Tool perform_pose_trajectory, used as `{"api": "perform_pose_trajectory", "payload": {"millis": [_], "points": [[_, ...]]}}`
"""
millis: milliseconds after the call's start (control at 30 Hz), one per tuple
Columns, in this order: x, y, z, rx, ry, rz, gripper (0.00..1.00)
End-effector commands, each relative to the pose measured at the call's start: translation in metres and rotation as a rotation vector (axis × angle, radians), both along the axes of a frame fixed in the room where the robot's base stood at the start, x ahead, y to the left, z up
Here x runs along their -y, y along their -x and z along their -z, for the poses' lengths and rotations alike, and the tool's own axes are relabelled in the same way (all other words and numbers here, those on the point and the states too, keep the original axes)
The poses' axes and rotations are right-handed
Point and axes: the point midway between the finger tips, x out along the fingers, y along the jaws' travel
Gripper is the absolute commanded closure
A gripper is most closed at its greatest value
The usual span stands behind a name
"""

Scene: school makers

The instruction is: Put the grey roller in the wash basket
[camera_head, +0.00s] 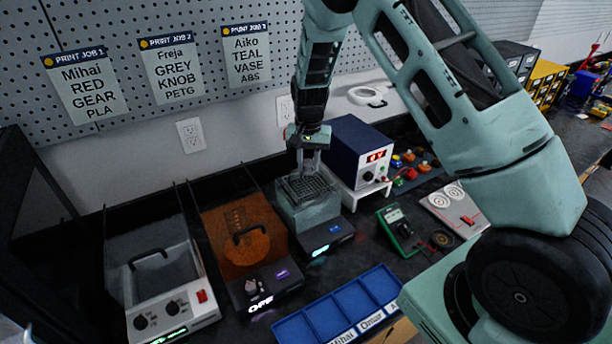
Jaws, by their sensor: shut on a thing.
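The wash basket (307,187) is a dark mesh basket at the top of a clear tank (306,213) on a black base with a lit display, near the middle of the bench. My gripper (309,170) points straight down with its fingertips right over the basket, at or just above its rim. It is shut on a small grey thing, which I take for the grey roller; the fingers mostly hide it. I cannot tell whether the roller touches the basket.
An orange-lidded curing box (244,245) and a clear-lidded box (155,275) stand to the left. A blue power supply (357,150) stands close on the right. A blue sorting tray (340,307) lies in front, a green meter (399,230) to the right.

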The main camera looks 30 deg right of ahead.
Motion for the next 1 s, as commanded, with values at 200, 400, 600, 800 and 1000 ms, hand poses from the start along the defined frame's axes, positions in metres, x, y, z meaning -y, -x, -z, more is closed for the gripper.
{"api": "perform_pose_trajectory", "payload": {"millis": [200,400,600,800,1000], "points": [[0.0,0.0,0.022,-0.002,0.0,0.001,0.92],[0.001,0.0,0.049,-0.001,0.0,0.0,0.92],[0.0,0.0,0.06,0.003,0.0,0.0,0.92],[0.0,0.0,0.061,0.001,0.0,0.0,0.92],[0.0,0.0,0.063,0.001,0.0,0.0,0.49]]}}
